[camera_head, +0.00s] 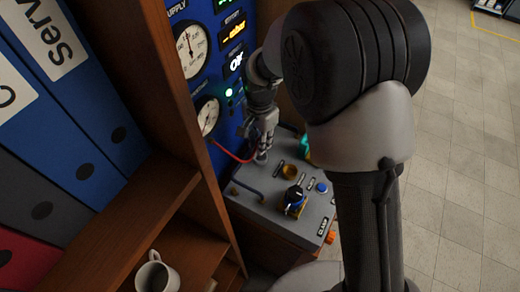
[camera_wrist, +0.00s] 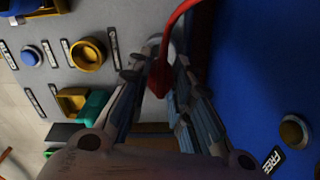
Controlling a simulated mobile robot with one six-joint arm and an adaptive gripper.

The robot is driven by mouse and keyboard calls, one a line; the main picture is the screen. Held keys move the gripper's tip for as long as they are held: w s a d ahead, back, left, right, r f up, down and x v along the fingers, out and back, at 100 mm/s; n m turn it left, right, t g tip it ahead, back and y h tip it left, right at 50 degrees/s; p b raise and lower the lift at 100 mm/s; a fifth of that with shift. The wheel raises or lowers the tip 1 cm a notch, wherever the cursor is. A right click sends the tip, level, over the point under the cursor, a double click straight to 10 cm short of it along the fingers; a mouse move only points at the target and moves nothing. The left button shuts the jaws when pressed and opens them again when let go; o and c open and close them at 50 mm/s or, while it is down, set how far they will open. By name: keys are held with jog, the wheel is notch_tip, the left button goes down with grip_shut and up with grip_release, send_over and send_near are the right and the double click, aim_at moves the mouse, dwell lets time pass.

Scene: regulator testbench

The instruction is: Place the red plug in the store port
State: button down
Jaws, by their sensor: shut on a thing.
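My gripper (camera_head: 263,150) points down at the grey panel top, close to the blue gauge panel. In the wrist view its fingers (camera_wrist: 157,72) are shut on the red plug (camera_wrist: 158,80), whose red hose curves up and away. The hose (camera_head: 232,154) also shows in the head view, running left from the gripper. The plug's end is hidden by the fingers, and I cannot tell whether it touches the panel. A pale round fitting shows just behind the plug. A brass ring port (camera_wrist: 88,54) sits left of the fingers. I cannot read which label is the store port's.
The grey panel (camera_head: 262,205) also carries a yellow-and-black knob (camera_head: 294,200), a blue button (camera_head: 321,187) and a teal part (camera_head: 305,148). The blue panel with gauges (camera_head: 191,50) rises behind. A wooden shelf (camera_head: 190,100) with binders and a white mug (camera_head: 157,274) stands left.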

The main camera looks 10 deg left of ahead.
jog(key=shift+f+b, duration=0.3)
jog(key=shift+f, duration=1.7)
jog(key=shift+f, duration=0.2)
jog(key=c, duration=1.4)
grip_release()
jog(key=shift+c, duration=0.2)
notch_tip(320, 180, up, 12)
jog(key=shift+r+p, duration=0.2)
jog(key=shift+p, duration=0.85)
jog(key=shift+d, duration=0.1)
